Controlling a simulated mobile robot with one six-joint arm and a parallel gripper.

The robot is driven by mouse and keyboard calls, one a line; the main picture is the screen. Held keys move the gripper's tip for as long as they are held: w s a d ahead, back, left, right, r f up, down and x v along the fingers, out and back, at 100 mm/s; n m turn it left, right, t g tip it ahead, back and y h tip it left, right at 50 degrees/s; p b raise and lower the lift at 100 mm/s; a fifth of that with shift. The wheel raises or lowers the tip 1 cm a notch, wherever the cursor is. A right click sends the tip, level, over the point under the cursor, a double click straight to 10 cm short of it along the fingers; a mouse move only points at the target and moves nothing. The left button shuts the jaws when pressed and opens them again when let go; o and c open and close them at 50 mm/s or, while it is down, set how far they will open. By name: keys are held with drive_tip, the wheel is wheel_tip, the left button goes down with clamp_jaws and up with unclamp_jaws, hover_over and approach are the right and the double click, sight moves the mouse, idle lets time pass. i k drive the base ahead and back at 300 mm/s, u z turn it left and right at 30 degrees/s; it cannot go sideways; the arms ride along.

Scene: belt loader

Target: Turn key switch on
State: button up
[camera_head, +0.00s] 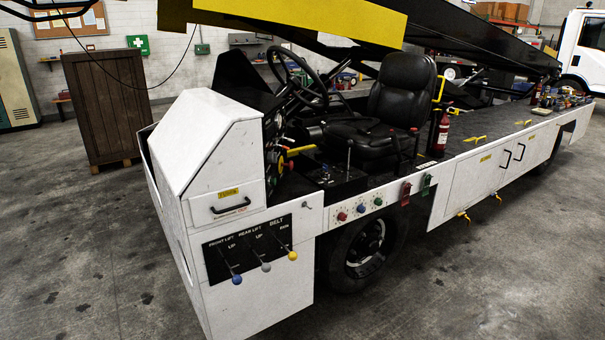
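The belt loader (245,270) stands in the middle of the view, white with a black seat and steering wheel. Its dashboard (272,140) faces the seat and carries dark gauges, with red and yellow controls near it. A small fitting (306,205) sits on the white side panel right of the lever plate; I cannot tell whether it is the key switch. No key can be made out clearly, and the switch position cannot be read.
A black lever plate (225,256) has blue, grey and yellow knobs. Red, blue and green knobs (361,208) sit below the seat (385,105). A fire extinguisher (442,132) stands behind it. A brown cabinet (105,105) stands left; the front floor (460,290) is clear.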

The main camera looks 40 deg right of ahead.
sight(324, 176)
drive_tip(key=z, duration=0.4)
drive_tip(key=k, duration=0.15)
drive_tip(key=u, duration=1.65)
drive_tip(key=k, duration=0.95)
drive_tip(key=z, duration=0.5)
drive_tip(key=k, duration=0.45)
drive_tip(key=z, duration=0.75)
drive_tip(key=i, duration=1.6)
drive_tip(key=u, duration=0.3)
